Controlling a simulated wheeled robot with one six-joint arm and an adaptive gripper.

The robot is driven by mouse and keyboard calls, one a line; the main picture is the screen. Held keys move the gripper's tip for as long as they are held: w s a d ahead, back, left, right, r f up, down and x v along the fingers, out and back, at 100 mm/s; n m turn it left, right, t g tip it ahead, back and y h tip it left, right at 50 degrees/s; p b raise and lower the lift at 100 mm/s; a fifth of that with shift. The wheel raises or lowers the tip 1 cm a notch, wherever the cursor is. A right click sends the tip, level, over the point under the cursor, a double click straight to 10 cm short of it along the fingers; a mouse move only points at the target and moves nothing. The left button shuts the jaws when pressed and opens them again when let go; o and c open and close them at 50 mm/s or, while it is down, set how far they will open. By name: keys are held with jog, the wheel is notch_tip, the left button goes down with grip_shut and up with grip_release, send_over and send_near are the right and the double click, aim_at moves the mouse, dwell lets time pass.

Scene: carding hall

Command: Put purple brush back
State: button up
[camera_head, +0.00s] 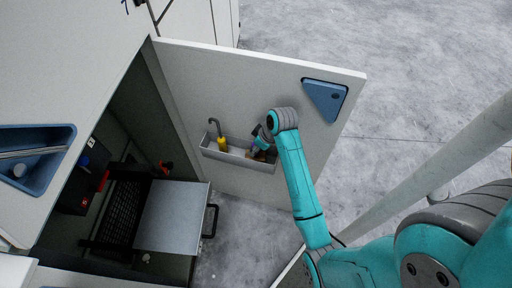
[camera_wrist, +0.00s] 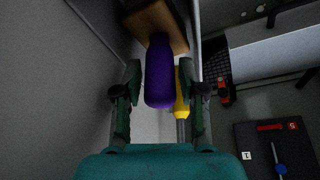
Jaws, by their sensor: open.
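The purple brush, with its purple handle (camera_wrist: 159,75) and brown wooden block, shows in the wrist view. The handle lies between the two spread fingers of my gripper (camera_wrist: 160,92), with no clear grip on it. In the head view my gripper (camera_head: 258,140) is over the right part of a grey tray (camera_head: 233,160) on the inside of an open door. The brush's block appears to be in that tray, partly hidden by my gripper. I cannot tell how deep it sits.
A yellow-handled hook tool (camera_head: 222,144) stands in the tray's left part, close beside the brush. The open door (camera_head: 190,75) carries a blue triangular latch (camera_head: 325,98). The open cabinet below holds a pulled-out metal drawer (camera_head: 170,215). Grey floor is clear beyond the door.

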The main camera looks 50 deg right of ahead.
jog(key=v, duration=1.1)
jog(key=shift+s+r, duration=0.2)
jog(key=shift+r, duration=0.1)
jog(key=s+a+f+m+t+h, duration=0.1)
jog(key=s+a+f+t, duration=0.1)
jog(key=s+a+f, duration=0.4)
jog(key=s+a+f+m+t+h, duration=0.1)
jog(key=s+a+f+t, duration=0.2)
jog(key=a, duration=0.6)
jog(key=s+a+r+t, duration=0.2)
jog(key=s+r, duration=0.4)
jog(key=s, duration=0.3)
jog(key=s+a+r+t+y, duration=0.1)
jog(key=s+a+r+t, duration=0.2)
jog(key=s+a+r, duration=0.2)
jog(key=v, duration=0.5)
jog(key=shift+r, duration=0.45)
jog(key=shift+a, duration=0.15)
